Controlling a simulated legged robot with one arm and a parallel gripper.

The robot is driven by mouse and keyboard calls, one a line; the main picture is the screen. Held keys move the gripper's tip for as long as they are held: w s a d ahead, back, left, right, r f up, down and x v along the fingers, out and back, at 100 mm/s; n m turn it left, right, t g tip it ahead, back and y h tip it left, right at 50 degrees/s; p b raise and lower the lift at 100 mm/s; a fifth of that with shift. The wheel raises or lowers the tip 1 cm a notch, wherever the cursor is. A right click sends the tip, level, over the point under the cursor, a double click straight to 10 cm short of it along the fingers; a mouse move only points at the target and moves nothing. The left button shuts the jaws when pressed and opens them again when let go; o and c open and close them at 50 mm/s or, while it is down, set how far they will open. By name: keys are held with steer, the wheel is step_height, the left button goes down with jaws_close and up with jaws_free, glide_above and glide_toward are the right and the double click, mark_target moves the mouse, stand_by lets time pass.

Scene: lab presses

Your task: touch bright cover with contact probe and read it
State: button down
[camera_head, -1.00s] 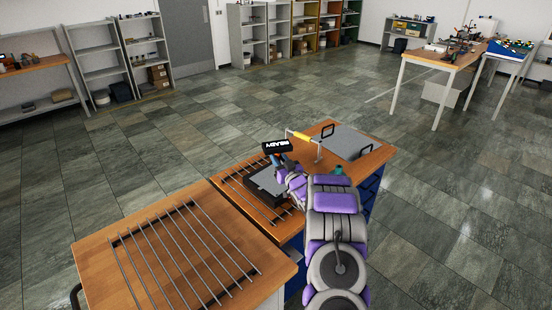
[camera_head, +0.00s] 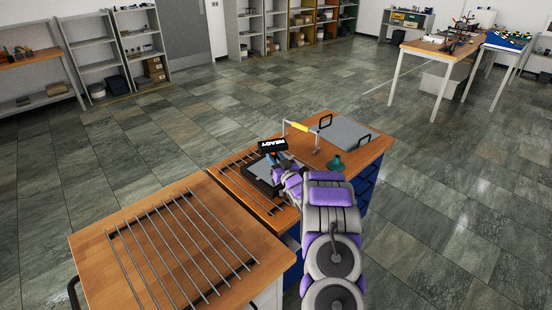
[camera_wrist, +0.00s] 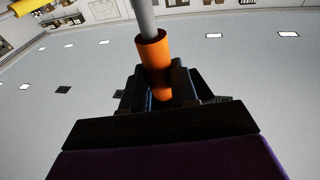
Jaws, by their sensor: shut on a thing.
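A contact probe with a grey rod and an orange collar (camera_wrist: 153,50) is held in my gripper (camera_wrist: 165,95) in the wrist view. In the head view my gripper (camera_head: 283,170) is at the end of my purple and grey arm, and the jaws are too small to make out. A black display reading READY (camera_head: 272,144) shows just above it. A grey plate in a dark frame (camera_head: 260,171) lies beneath, on the bench rack. A light grey plate with two black handles (camera_head: 345,132) lies to the right. I cannot tell whether the probe tip touches anything.
A yellow-handled stand (camera_head: 300,127) rises behind my gripper. A green cone-shaped item (camera_head: 336,163) sits to the right of it. A second wooden bench (camera_head: 90,245) with a metal rod rack (camera_head: 180,250) stands at front left. Shelves line the back wall. The floor between is open.

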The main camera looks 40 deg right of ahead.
steer(key=shift+d+f, duration=0.1)
steer(key=shift+f, duration=0.15)
steer(key=shift+a+f, duration=0.15)
steer(key=shift+a, duration=0.3)
stand_by(0.4)
steer(key=shift+d, duration=0.1)
steer(key=shift+d+f, duration=0.15)
steer(key=shift+d, duration=0.05)
steer(key=shift+a, duration=0.2)
steer(key=shift+d, duration=0.1)
stand_by(0.7)
